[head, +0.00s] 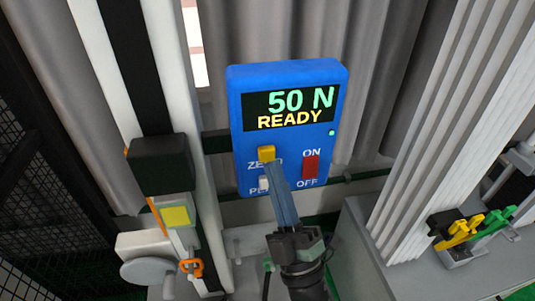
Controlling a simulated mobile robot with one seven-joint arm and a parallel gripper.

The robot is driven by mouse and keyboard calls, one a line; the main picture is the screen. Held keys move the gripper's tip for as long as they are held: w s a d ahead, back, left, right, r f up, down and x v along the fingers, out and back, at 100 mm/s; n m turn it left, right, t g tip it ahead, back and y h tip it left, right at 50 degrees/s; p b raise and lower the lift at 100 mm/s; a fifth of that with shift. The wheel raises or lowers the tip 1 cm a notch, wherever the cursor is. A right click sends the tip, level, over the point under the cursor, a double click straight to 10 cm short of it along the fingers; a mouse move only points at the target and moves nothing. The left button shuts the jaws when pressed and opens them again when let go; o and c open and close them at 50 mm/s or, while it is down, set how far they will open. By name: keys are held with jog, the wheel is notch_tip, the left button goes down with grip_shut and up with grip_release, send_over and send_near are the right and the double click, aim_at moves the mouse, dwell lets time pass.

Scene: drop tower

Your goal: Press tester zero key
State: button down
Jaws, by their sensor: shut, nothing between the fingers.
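The tester (238,110) is a blue box with a dark display (290,107) reading "50 N" and "READY". Its yellow zero key (266,153) sits above the partly covered "ZERO" label. My gripper (269,165) is shut and empty, its fingertips just below the yellow key in the picture. I cannot tell whether they touch it. A white key (263,183) lies below, its label partly hidden by my fingers. A red switch (311,164) between "ON" and "OFF" is to the right of my fingers.
A white column with a dark block (173,163) and a yellow-faced part (175,217) stands left of the tester. A pale ribbed column (455,110) stands at right, beside yellow and green clamps (463,231). Grey curtains hang behind; black mesh (40,170) is at far left.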

jog(key=shift+w, duration=0.2)
jog(key=shift+w+a+b, duration=0.15)
jog(key=shift+w+b, duration=0.1)
jog(key=shift+b, duration=0.15)
jog(key=shift+w+a+b, duration=0.15)
jog(key=shift+w+b, duration=0.25)
jog(key=shift+w, duration=0.05)
dwell(0.7)
dwell(0.3)
jog(key=shift+s+d, duration=0.3)
jog(key=shift+s, duration=0.6)
jog(key=shift+s+d+p, duration=0.2)
jog(key=shift+s+p, duration=0.05)
jog(key=shift+s, duration=0.55)
jog(key=shift+s+d+p, duration=0.25)
jog(key=shift+s+p, duration=0.05)
jog(key=shift+s, duration=0.5)
jog(key=shift+s+d+p, duration=0.2)
jog(key=shift+s+p, duration=0.05)
jog(key=shift+s, duration=0.55)
